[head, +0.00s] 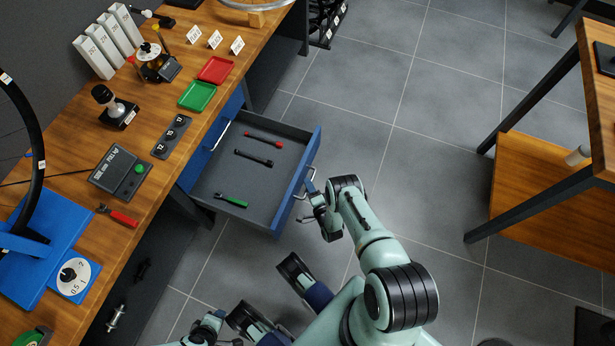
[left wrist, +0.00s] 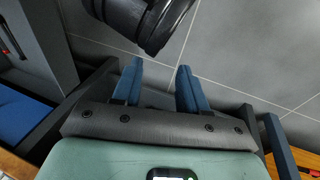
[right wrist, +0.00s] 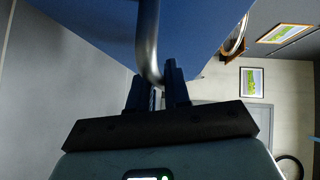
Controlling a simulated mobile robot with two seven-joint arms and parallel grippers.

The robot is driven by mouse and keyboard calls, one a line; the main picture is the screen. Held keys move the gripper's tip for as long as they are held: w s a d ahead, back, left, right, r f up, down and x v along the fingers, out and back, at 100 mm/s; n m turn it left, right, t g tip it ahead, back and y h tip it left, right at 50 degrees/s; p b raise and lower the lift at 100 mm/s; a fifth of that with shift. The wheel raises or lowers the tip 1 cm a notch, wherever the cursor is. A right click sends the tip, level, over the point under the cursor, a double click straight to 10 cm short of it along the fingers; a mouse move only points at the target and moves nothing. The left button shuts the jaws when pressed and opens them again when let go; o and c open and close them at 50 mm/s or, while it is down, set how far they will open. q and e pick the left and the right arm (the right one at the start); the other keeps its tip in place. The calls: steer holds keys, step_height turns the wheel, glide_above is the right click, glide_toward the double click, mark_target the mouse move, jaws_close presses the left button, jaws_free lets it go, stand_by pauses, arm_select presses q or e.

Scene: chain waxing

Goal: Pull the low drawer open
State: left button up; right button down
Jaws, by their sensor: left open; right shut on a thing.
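The low drawer (head: 282,217) stands pulled out from under the workbench, with its blue front and grey inside showing. A red-ended tool (head: 263,139), a black tool (head: 254,158) and a green-handled tool (head: 231,200) lie in it. My right gripper (head: 309,193) is at the drawer front, shut on its metal handle (right wrist: 148,40). In the right wrist view, the right fingers (right wrist: 157,90) close around the lower end of the handle's bar. My left gripper (left wrist: 160,88) is open and empty above the floor, away from the drawer.
Another blue drawer front with a handle (head: 221,134) sits closed under the workbench (head: 165,185). The bench top holds a red tray (head: 216,69), a green tray (head: 198,96) and several devices. A wooden table (head: 550,180) stands at the right. Tiled floor (head: 430,130) between is clear.

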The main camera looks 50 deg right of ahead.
steer(key=c, duration=1.2)
jaws_free()
arm_select(q)
steer(key=s+d+r+g+p, duration=0.1)
steer(key=s+d+r+p, duration=0.1)
steer(key=s, duration=0.3)
steer(key=shift+d+r+g+h+p, duration=0.25)
steer(key=shift+r+g+h+p, duration=0.15)
steer(key=shift+r+p, duration=0.4)
arm_select(e)
steer(key=v, duration=1.3)
steer(key=shift+s, duration=0.2)
arm_select(q)
steer(key=shift+r, duration=0.1)
